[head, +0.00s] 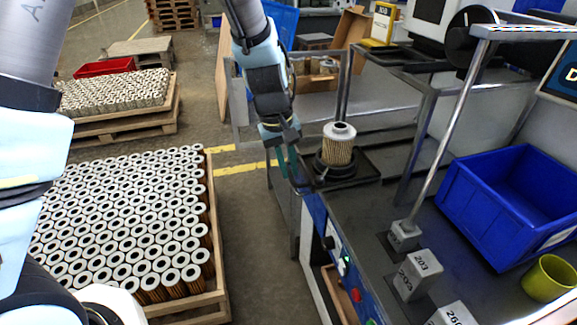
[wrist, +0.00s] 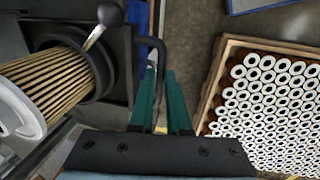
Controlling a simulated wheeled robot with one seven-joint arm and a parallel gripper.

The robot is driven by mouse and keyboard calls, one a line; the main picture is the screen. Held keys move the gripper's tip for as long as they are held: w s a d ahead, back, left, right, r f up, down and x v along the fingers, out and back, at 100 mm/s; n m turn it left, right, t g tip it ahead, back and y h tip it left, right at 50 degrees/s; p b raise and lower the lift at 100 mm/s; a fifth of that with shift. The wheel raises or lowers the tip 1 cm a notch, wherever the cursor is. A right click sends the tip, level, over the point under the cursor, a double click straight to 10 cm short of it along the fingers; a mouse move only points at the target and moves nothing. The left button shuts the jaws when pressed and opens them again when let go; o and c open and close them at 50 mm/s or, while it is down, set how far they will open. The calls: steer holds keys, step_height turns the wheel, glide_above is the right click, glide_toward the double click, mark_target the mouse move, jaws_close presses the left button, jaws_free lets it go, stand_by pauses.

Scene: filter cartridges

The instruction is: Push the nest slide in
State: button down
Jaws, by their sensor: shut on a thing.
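The nest slide (head: 366,169) is a dark plate at the left end of the bench, with a round black cup on it. A pleated tan filter cartridge (head: 338,146) with a pale end cap stands upright in the cup. The cartridge also shows large at the left of the wrist view (wrist: 50,85), in the dark cup (wrist: 103,82). My gripper (head: 283,165), with green fingers, is at the slide's left edge. In the wrist view its fingers (wrist: 162,85) are closed around a dark bent handle (wrist: 152,42) beside the cup. The handle's lower part is partly hidden between the fingers.
A pallet of many cartridges (head: 120,225) stands on the floor at left. The bench carries a sloping metal post (head: 445,130), grey numbered blocks (head: 418,275), a blue bin (head: 515,200) and a yellow-green cup (head: 548,278). A ball-ended lever (wrist: 108,16) is near the cartridge.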

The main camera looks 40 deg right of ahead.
mark_target(342, 126)
stand_by(0.4)
steer(key=s+d+p, duration=0.1)
steer(key=d, duration=0.3)
steer(key=s+d+p, duration=0.1)
steer(key=s+d, duration=0.1)
steer(key=d, duration=0.2)
steer(key=s+d+p, duration=0.2)
steer(key=d, duration=0.3)
steer(key=c, duration=0.9)
jaws_free()
steer(key=shift+r, duration=0.1)
steer(key=r, duration=0.3)
steer(key=a+r+b, duration=0.1)
steer(key=r, duration=0.3)
steer(key=r+b, duration=0.1)
steer(key=r, duration=0.2)
steer(key=shift+w+a+r, duration=0.25)
steer(key=shift+w+a, duration=0.1)
steer(key=shift+a, duration=0.05)
